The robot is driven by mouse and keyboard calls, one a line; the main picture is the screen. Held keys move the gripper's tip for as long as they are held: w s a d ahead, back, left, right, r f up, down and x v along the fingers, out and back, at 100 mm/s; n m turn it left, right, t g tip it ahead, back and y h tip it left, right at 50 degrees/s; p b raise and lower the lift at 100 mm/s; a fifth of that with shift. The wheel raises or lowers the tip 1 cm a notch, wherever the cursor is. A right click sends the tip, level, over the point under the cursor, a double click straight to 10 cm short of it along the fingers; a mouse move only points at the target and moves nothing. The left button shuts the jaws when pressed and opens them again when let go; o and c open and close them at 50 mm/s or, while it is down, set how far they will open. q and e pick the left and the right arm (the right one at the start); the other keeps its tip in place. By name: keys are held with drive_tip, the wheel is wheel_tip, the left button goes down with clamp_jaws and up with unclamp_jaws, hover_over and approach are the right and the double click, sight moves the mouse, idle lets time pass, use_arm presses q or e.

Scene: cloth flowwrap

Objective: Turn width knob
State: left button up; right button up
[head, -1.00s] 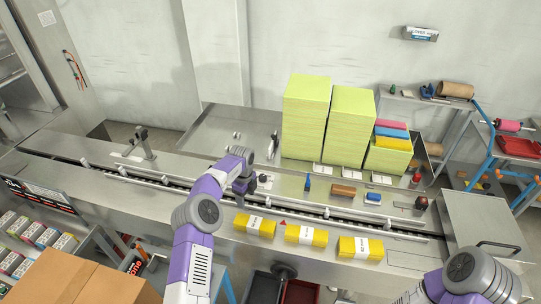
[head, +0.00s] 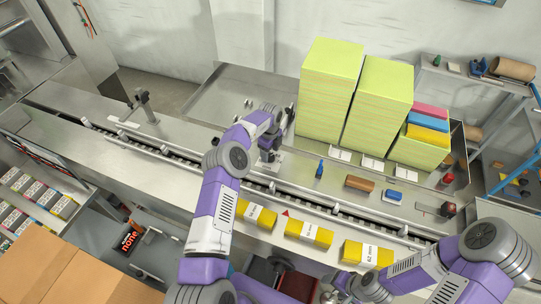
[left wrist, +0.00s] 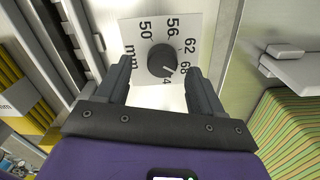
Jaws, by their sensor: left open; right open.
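The width knob (left wrist: 163,61) is a round black knob on a white dial plate (left wrist: 148,27) marked 50, 56, 62, 68 and mm in the left wrist view. Its pointer mark is toward the lower right, near 68. My left gripper (left wrist: 160,82) is open, with one finger on each side of the knob and a visible gap to each. In the head view my left gripper (head: 268,150) is over the far side of the conveyor, and it hides the knob. My right gripper (head: 350,290) is low at the bottom edge, away from the knob, its fingers hard to make out.
The conveyor (head: 330,210) with guide rails runs across the machine. Yellow packs (head: 310,233) lie along its near side. Tall stacks of green cloths (head: 328,85) stand behind, right of my left gripper.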

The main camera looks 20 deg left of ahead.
use_arm(q)
drive_tip(key=shift+w+f+b, duration=0.2)
drive_tip(key=shift+f+b, duration=0.25)
drive_tip(key=shift+f, duration=0.7)
use_arm(e)
drive_tip(key=shift+w+f, duration=0.1)
drive_tip(key=shift+f, duration=0.65)
use_arm(q)
drive_tip(key=shift+r, duration=0.1)
drive_tip(key=c, duration=1.1)
drive_tip(key=shift+o, duration=0.2)
